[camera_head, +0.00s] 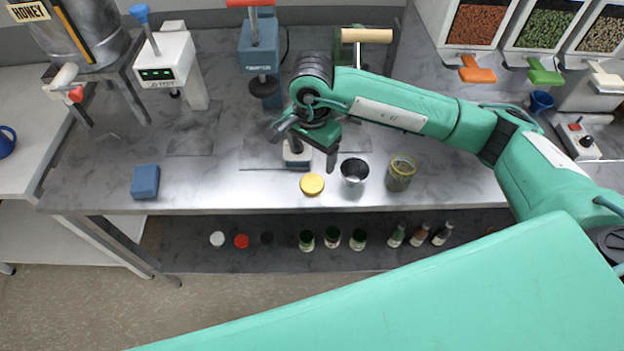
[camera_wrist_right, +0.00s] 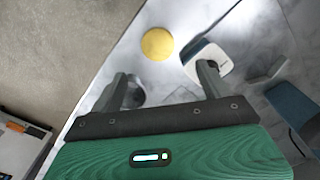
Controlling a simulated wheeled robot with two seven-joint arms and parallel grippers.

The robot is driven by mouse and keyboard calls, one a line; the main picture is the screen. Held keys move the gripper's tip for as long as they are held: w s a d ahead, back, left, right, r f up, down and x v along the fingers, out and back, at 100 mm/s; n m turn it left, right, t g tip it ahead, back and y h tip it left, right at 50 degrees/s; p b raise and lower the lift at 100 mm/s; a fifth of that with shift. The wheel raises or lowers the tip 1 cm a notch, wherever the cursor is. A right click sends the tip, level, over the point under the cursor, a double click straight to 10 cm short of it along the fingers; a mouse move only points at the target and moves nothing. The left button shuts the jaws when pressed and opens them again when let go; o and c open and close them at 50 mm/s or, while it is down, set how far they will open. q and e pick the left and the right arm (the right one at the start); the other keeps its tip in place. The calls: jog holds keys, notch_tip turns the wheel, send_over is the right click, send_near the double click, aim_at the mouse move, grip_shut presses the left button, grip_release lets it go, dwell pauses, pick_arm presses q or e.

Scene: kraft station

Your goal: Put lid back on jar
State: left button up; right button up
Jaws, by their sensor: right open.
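A flat round yellow lid (camera_head: 312,184) lies on the metal table near its front edge. It also shows in the wrist view (camera_wrist_right: 157,44), ahead of the fingertips. A glass jar (camera_head: 401,172) with a yellowish rim stands upright to the right, with no lid on it. My right gripper (camera_head: 306,143) is open and empty, behind the lid in the head view and apart from it. Its two spread fingers show in the wrist view (camera_wrist_right: 165,74). The jar cannot be made out in the wrist view. My left gripper is not in view.
A metal cup (camera_head: 354,174) stands between lid and jar. A small white device (camera_head: 297,155) is close by the right gripper's fingers. A blue block (camera_head: 145,181) lies at left. Several bottles and small lids sit on the lower shelf (camera_head: 290,262). The table's left front is mostly clear.

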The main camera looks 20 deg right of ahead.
send_over(312, 183)
jog(key=shift+w+f+p, duration=0.15)
jog(key=shift+f+p, duration=0.05)
jog(key=shift+f, duration=0.85)
jog(key=shift+w+f+p, duration=0.1)
jog(key=shift+f+p, duration=0.05)
jog(key=shift+f, duration=0.9)
jog(key=shift+s+f+p, duration=0.1)
jog(key=shift+f+p, duration=0.2)
jog(key=shift+p, duration=0.15)
notch_tip(312, 183, down, 3)
jog(key=shift+s+f+p, duration=0.1)
jog(key=shift+s+p, duration=0.05)
jog(key=shift+p, duration=0.85)
jog(key=shift+f, duration=0.7)
jog(key=shift+c, duration=0.2)
jog(key=c, duration=1)
